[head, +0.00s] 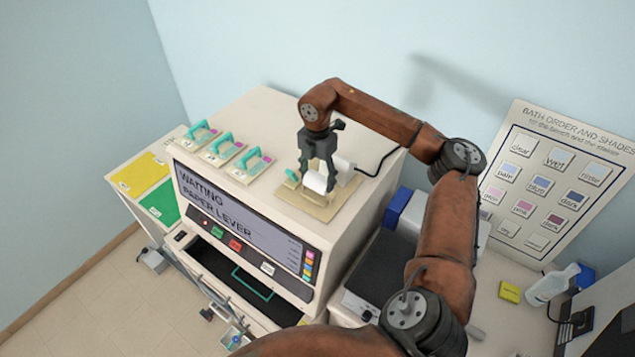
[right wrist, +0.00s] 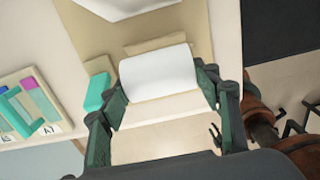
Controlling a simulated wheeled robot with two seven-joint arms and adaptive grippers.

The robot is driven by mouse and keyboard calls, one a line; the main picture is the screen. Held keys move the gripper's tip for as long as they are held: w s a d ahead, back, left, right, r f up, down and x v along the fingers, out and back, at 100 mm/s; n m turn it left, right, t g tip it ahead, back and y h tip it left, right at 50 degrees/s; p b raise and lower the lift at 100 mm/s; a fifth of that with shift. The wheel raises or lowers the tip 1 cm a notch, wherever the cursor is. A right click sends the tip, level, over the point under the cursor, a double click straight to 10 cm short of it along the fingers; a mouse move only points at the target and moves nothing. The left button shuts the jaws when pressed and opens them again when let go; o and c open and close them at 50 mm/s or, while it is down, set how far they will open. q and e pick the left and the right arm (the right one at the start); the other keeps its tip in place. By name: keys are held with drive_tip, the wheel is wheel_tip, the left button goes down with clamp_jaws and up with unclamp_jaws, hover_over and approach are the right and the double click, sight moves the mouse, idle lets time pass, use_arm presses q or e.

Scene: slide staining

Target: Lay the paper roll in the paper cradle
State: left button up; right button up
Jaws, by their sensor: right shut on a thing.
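The white paper roll (head: 316,182) is between the fingers of my right gripper (head: 318,172), over the machine's top. In the right wrist view the roll (right wrist: 157,75) lies crosswise between the two dark green fingers of my gripper (right wrist: 160,95), which is shut on it. The beige paper cradle (head: 308,206) is directly below, on the right part of the machine top; its beige plate also shows in the wrist view (right wrist: 155,143). A teal lever (head: 292,175) stands beside it. I cannot tell whether the roll touches the cradle. My left gripper is not in view.
The machine's screen (head: 240,210) reads "WAITING PAPER LEVER". Several teal-handled plates (head: 222,147) stand on its top at the left. A white block (head: 344,168) with a black cable is close behind the roll. A shade chart (head: 555,180) leans at the right.

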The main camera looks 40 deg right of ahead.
sight(318, 185)
wheel_tip(318, 185, down, 2)
drive_tip(key=shift+f+p, duration=0.1)
drive_tip(key=shift+p, duration=0.65)
drive_tip(key=shift+f, duration=0.4)
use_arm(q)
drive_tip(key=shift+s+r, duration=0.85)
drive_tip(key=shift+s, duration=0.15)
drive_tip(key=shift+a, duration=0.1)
use_arm(e)
drive_tip(key=shift+f, duration=0.15)
drive_tip(key=o, duration=1.3)
drive_tip(key=shift+c, duration=0.2)
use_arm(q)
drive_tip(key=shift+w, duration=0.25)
